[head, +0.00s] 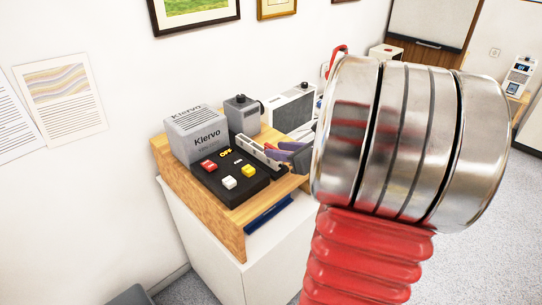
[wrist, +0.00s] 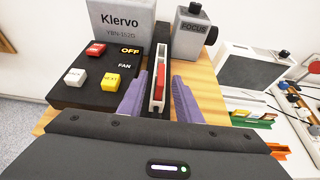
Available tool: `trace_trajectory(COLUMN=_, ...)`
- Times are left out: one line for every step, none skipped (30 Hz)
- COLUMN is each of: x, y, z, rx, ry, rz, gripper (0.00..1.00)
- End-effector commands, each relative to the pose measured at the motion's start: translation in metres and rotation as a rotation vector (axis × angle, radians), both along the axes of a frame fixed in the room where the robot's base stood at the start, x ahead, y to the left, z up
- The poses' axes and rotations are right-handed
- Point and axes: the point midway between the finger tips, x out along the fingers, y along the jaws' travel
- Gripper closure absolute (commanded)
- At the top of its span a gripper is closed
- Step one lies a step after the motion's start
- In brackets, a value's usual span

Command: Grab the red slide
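The red slide (wrist: 160,84) stands upright in a narrow pale slide carrier (wrist: 158,110) in the wrist view. The carrier also shows in the head view (head: 256,152), beside the projector. My gripper (wrist: 158,92) is open. Its purple fingers are on either side of the carrier and slide, with a gap visible on each side. In the head view the gripper (head: 282,152) is at the carrier's right end, partly hidden behind my arm. The slide's lower part is hidden in the carrier.
The grey Kiervo projector (wrist: 122,18) has a black panel (head: 226,184) with red, white and yellow buttons left of the fingers. A grey focus box (wrist: 190,30) stands just behind. A white-framed box (wrist: 250,68) and coloured trays (wrist: 252,118) are right. The wooden stand's edge (head: 205,212) faces front.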

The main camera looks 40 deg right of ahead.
Motion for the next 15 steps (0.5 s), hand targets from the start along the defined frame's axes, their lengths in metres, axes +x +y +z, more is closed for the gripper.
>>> trace_trajectory(x=0.006, y=0.001, z=-0.004, rx=0.002, ry=0.002, rz=0.002, gripper=0.69)
trace_trajectory(x=0.010, y=0.000, z=-0.005, rx=0.002, ry=0.002, rz=0.001, gripper=0.69)
trace_trajectory(x=0.015, y=0.001, z=-0.007, rx=0.001, ry=0.002, rz=0.004, gripper=0.69)
trace_trajectory(x=0.019, y=0.001, z=-0.009, rx=0.001, ry=0.001, rz=0.004, gripper=0.69)
trace_trajectory(x=0.023, y=0.000, z=-0.010, rx=0.002, ry=0.001, rz=0.002, gripper=0.69)
trace_trajectory(x=0.027, y=0.000, z=-0.012, rx=0.002, ry=0.001, rz=0.001, gripper=0.69)
trace_trajectory(x=0.030, y=0.000, z=-0.013, rx=0.001, ry=0.001, rz=0.002, gripper=0.69)
trace_trajectory(x=0.032, y=0.000, z=-0.014, rx=0.000, ry=0.001, rz=0.001, gripper=0.69)
trace_trajectory(x=0.034, y=0.000, z=-0.015, rx=0.000, ry=0.001, rz=0.000, gripper=0.69)
trace_trajectory(x=0.035, y=0.000, z=-0.015, rx=0.000, ry=0.000, rz=0.000, gripper=0.69)
trace_trajectory(x=0.036, y=0.000, z=-0.016, rx=0.000, ry=0.000, rz=0.000, gripper=0.69)
trace_trajectory(x=0.037, y=0.000, z=-0.016, rx=0.000, ry=0.001, rz=0.000, gripper=0.69)
trace_trajectory(x=0.037, y=0.000, z=-0.016, rx=0.000, ry=0.001, rz=-0.001, gripper=0.69)
trace_trajectory(x=0.037, y=0.000, z=-0.016, rx=0.000, ry=0.000, rz=-0.001, gripper=0.69)
trace_trajectory(x=0.036, y=0.000, z=-0.016, rx=0.000, ry=0.000, rz=-0.001, gripper=0.69)
